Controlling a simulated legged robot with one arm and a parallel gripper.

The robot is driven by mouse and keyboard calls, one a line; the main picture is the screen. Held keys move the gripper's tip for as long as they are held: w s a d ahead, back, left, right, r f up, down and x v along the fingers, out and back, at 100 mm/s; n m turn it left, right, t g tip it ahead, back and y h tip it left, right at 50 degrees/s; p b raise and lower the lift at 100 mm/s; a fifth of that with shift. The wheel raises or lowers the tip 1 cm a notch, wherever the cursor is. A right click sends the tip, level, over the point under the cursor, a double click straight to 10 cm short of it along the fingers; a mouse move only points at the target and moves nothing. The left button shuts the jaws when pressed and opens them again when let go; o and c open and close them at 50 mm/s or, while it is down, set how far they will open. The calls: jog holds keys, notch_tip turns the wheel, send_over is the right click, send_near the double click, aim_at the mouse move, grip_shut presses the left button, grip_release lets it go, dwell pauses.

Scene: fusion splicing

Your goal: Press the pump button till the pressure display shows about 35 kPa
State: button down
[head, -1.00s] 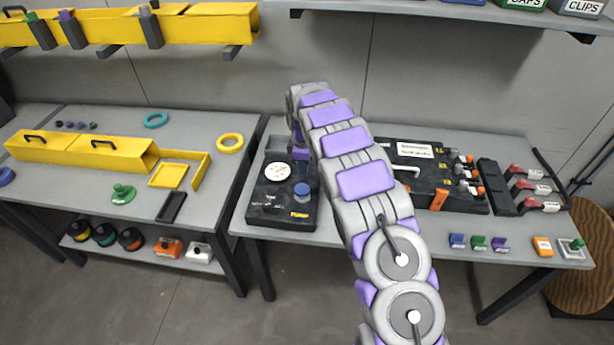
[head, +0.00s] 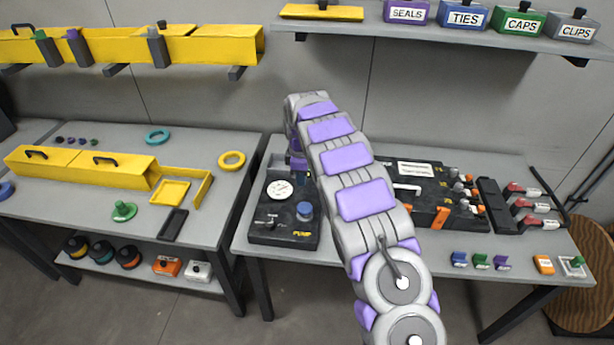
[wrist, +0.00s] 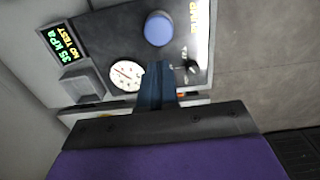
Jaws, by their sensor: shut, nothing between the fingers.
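The pump unit (head: 264,232) is a dark box at the left end of the right-hand table in the head view. Its blue round pump button (head: 304,211) stands on top and shows whole in the wrist view (wrist: 158,29). A white dial gauge (head: 279,189) sits behind the button. The pressure display (wrist: 62,42) in the wrist view reads 35 kPa in green and NO TEST in yellow. My gripper (wrist: 158,72) is shut and empty, its tips apart from the button in the wrist picture. In the head view my arm partly hides it.
A small valve lever (wrist: 190,66) sits beside the button. A dark case with clamps (head: 425,205) stands right of my arm. Yellow trays (head: 170,192) lie on the left table. A shelf (head: 440,20) with labelled boxes hangs above.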

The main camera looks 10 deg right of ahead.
jog(key=s+d+r+m+g+h, duration=0.15)
jog(key=s+r+m, duration=0.25)
jog(key=s+r, duration=0.5)
jog(key=s+d+r+m+t+y, duration=0.1)
jog(key=s+d+r+m, duration=0.4)
jog(key=s, duration=0.7)
jog(key=s+a+m, duration=0.2)
jog(key=s, duration=1.4)
jog(key=s+a+m+g, duration=0.1)
jog(key=s+m, duration=0.2)
jog(key=s, duration=1.2)
jog(key=shift+s+a+r, duration=0.2)
jog(key=shift+s+a, duration=0.2)
jog(key=shift+g, duration=0.25)
